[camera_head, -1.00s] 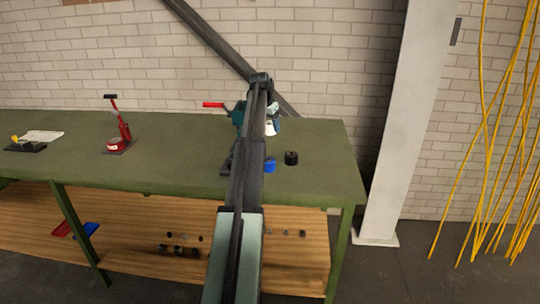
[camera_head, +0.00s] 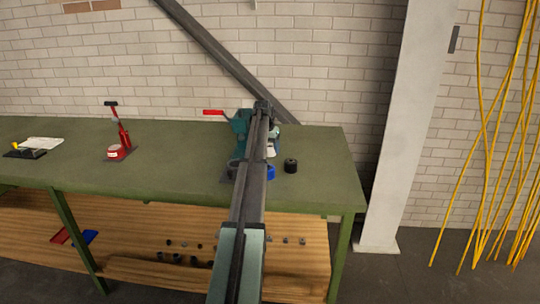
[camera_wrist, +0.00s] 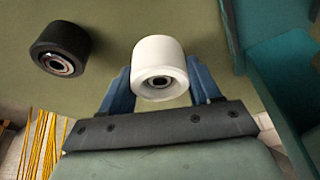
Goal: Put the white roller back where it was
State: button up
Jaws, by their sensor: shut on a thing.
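The white roller (camera_wrist: 158,62) is between the two blue fingers of my gripper (camera_wrist: 160,82) in the wrist view, with its bored end facing the camera. My gripper is shut on it. In the head view the white roller (camera_head: 271,149) shows just right of my arm, beside the teal vise-like machine. The green tabletop lies behind it; I cannot tell whether it touches it. A black roller (camera_wrist: 61,48) stands apart to the left in the wrist view, and shows right of my arm in the head view (camera_head: 291,166).
The teal machine (camera_head: 239,124) with a red handle (camera_head: 213,112) stands close to my gripper; its teal body (camera_wrist: 275,70) fills the right of the wrist view. A red jack-like tool (camera_head: 121,140) stands farther left. The green bench (camera_head: 175,165) is clear between them.

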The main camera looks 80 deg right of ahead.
aim_at(270, 154)
jog(key=shift+f, duration=1.8)
jog(key=o, duration=1.2)
jog(key=shift+f, duration=0.1)
jog(key=v, duration=1.2)
